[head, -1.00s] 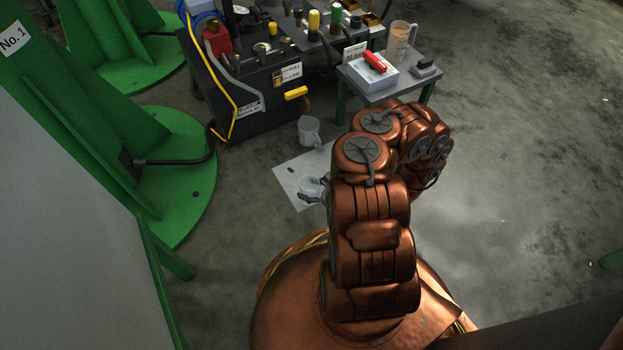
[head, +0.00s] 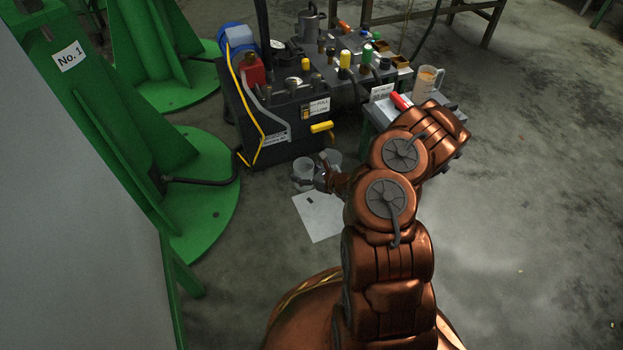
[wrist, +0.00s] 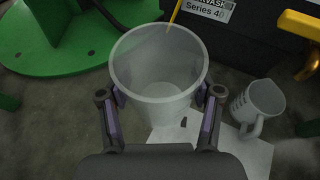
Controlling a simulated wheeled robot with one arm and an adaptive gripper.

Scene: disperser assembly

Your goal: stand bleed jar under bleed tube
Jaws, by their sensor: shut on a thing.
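A translucent, open-topped jar (wrist: 158,75) is between the two fingers of my gripper (wrist: 160,108) in the wrist view; it looks upright and empty. In the head view the jar (head: 303,171) is in front of the dark machine, and my gripper (head: 321,176) is shut on it from the right. A thin yellow tube (head: 244,98) runs down the machine's left side. A yellow tube end (wrist: 174,14) shows at the jar's far rim in the wrist view; I cannot tell whether it is above, inside or behind the jar.
A second jug with a handle (wrist: 258,104) stands beside a white sheet (head: 318,217) on the floor. The dark machine (head: 275,151) has a yellow lever (head: 321,127) sticking out. A green stand base (head: 205,205) is to the left. A small table with a filled jug (head: 427,83) is right.

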